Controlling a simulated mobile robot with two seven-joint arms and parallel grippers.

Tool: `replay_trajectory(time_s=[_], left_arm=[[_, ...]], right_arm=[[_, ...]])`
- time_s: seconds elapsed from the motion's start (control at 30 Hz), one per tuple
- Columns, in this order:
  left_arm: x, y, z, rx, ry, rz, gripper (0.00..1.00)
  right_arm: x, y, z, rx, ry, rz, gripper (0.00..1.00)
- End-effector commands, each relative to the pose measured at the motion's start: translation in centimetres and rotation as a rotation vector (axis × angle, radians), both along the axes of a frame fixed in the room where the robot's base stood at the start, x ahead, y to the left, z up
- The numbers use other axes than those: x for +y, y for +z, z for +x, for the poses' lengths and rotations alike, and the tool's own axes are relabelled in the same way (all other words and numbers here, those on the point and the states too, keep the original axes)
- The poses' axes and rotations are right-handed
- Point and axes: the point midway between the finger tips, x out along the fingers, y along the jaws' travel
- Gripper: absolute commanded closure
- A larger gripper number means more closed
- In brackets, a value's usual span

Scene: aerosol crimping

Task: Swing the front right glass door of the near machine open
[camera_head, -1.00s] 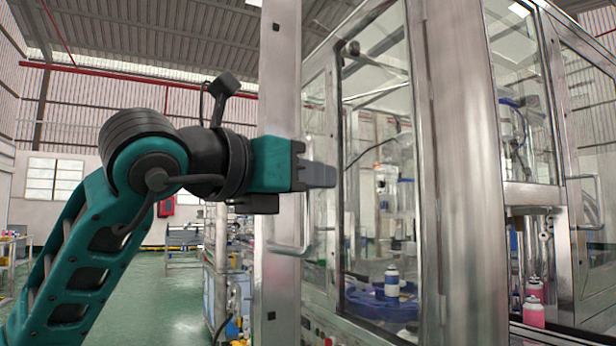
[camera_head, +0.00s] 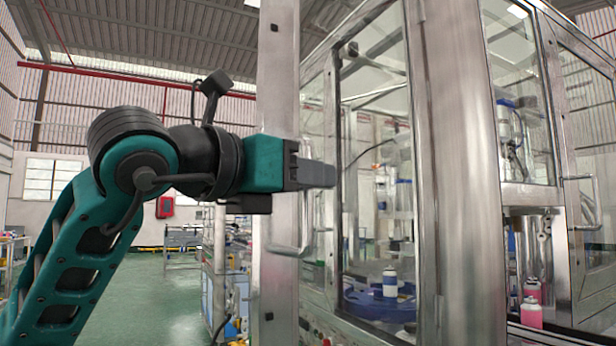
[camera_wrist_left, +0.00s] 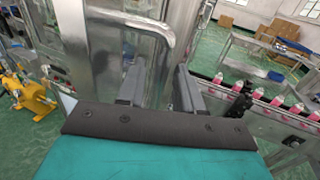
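The near machine (camera_head: 458,170) is a metal-framed cabinet with glass panels. A broad upright metal door frame (camera_head: 278,90) stands nearest to me, with a bent bar handle (camera_head: 290,247) on it; the glass beyond it is seen at a steep angle. My left gripper (camera_head: 318,175) reaches across this frame above the handle and points right. In the left wrist view its two fingers (camera_wrist_left: 158,82) are apart, with metal framing beyond and between them. The handle (camera_wrist_left: 125,24) shows ahead and to the left, outside the fingers. I cannot tell whether a finger touches the frame. My right gripper is out of view.
Inside the machine, a white can (camera_head: 390,283) stands at a blue round part (camera_head: 362,300). A pink can (camera_head: 531,313) stands at the lower right. The wrist view shows a conveyor of pink-and-white cans (camera_wrist_left: 262,98) on the right. Green floor lies open at left.

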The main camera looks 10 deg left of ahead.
Motion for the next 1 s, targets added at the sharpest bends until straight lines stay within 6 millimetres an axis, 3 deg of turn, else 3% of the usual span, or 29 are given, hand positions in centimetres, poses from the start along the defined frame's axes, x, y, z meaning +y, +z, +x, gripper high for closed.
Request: replay_trajectory(time_s=[0.53,0.7,1.0], left_arm=[[5.7,0.0,-9.1,-0.004,0.002,0.0,0.65],[6.3,0.0,-10.2,-0.003,0.0,0.001,0.65],[6.4,0.0,-10.4,-0.001,0.0,0.0,0.65]], right_arm=[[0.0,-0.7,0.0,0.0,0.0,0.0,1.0],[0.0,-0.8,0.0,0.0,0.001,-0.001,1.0],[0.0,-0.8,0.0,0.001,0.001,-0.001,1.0]])
